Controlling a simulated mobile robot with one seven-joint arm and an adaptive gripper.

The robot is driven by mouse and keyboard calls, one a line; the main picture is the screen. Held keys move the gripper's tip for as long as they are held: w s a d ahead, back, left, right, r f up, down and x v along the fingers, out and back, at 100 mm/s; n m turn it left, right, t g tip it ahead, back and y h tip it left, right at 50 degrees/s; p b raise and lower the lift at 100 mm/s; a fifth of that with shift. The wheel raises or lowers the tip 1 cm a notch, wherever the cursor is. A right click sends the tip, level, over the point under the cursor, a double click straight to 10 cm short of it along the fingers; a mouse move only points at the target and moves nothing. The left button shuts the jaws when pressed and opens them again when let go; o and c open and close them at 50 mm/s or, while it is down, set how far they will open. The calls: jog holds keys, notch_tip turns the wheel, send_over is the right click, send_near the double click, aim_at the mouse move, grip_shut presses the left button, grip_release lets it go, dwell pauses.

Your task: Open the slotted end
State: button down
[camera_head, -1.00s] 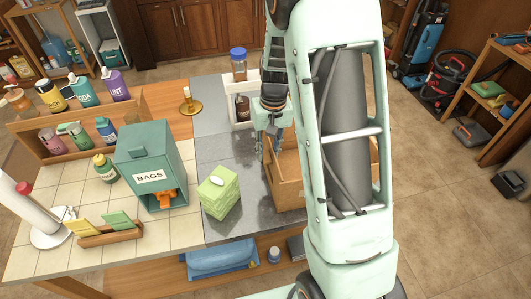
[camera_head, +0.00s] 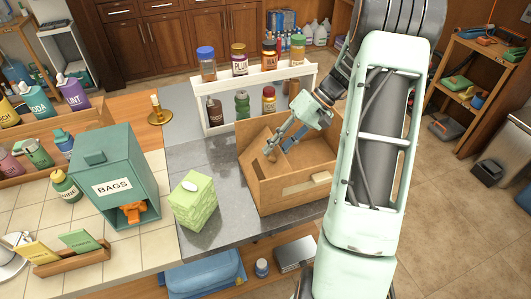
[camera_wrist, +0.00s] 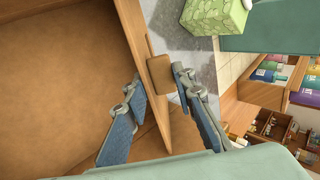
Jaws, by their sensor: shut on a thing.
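A brown open-topped wooden box (camera_head: 285,193) stands on the grey counter in the head view. Its left end panel (camera_head: 250,158) is partly behind my gripper (camera_head: 274,147), which reaches down from the upper right. In the wrist view, my gripper (camera_wrist: 157,82) has one blue-padded finger inside the box and the other outside. It is shut on the end panel (camera_wrist: 133,30), at a small brown block (camera_wrist: 160,73) on its edge. The box floor (camera_wrist: 60,75) looks bare in the wrist view. The slots are too small to make out.
A white rack (camera_head: 310,78) with several bottles stands behind the box. A green tissue box (camera_head: 193,203) and a teal BAGS dispenser (camera_head: 112,185) stand to its left. A brass candlestick (camera_head: 158,112) is farther back. Bare grey counter (camera_head: 220,152) lies left of the box.

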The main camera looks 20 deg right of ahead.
jog(key=d+f+y+b, duration=0.1)
jog(key=d+f, duration=0.1)
jog(key=d+f+y+b, duration=0.1)
jog(key=d+f+b, duration=0.1)
jog(key=f, duration=0.1)
jog(key=shift+s+d, duration=0.15)
jog(key=shift+d, duration=0.1)
jog(key=shift+d+f+b, duration=0.4)
jog(key=shift+f+b, duration=0.15)
jog(key=shift+f, duration=0.3)
jog(key=shift+a, duration=0.1)
jog(key=c, duration=1.8)
grip_release()
jog(key=shift+o, duration=0.4)
jog(key=shift+r, duration=0.1)
